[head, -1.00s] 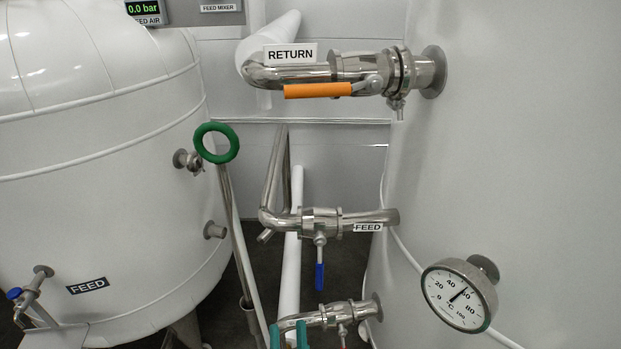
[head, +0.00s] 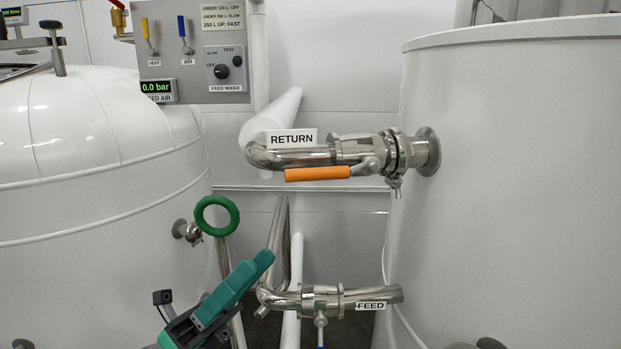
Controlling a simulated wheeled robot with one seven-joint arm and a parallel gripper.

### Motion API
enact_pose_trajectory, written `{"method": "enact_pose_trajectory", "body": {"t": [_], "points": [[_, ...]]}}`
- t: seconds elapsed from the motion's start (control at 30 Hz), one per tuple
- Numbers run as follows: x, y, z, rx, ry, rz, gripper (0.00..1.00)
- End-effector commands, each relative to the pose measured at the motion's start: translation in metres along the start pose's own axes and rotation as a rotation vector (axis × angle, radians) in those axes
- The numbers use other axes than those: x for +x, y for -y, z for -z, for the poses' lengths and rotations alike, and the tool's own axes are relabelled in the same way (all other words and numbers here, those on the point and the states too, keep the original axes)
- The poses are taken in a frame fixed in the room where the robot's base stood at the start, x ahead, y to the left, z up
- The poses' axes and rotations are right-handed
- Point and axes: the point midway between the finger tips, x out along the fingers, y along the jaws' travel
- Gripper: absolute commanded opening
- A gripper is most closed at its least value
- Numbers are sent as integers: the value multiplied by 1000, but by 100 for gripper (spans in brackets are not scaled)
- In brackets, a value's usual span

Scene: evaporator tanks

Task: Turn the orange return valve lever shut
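The orange return valve lever (head: 318,174) lies level, in line with the pipe, and points left from its pivot at the valve (head: 362,152). The white RETURN label (head: 291,139) sits on the pipe just above it. My gripper (head: 262,264) is at the lower middle left, below and left of the lever and clear of it. Its teal fingers point up and to the right. They are seen from the side and overlap, so the gap between them cannot be judged. No object shows in them.
The FEED pipe (head: 330,299) runs just right of my gripper, its lever mostly cut off below. A green ring handle (head: 217,215) stands above my gripper. White tanks flank both sides (head: 90,205) (head: 500,180). A grey control panel (head: 205,50) hangs upper left. Open space lies between the two pipes.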

Motion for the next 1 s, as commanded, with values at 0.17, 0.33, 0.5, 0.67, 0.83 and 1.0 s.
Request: {"method": "enact_pose_trajectory", "body": {"t": [0.17, 0.33, 0.5, 0.67, 0.83, 1.0], "points": [[31, 15, -28, 153, -205, -52, 32], [56, 28, -49, 287, -399, -117, 32], [77, 40, -68, 406, -588, -194, 32], [90, 49, -82, 489, -729, -261, 32], [97, 55, -90, 533, -812, -304, 32], [102, 53, -88, 543, -834, -315, 32]]}}
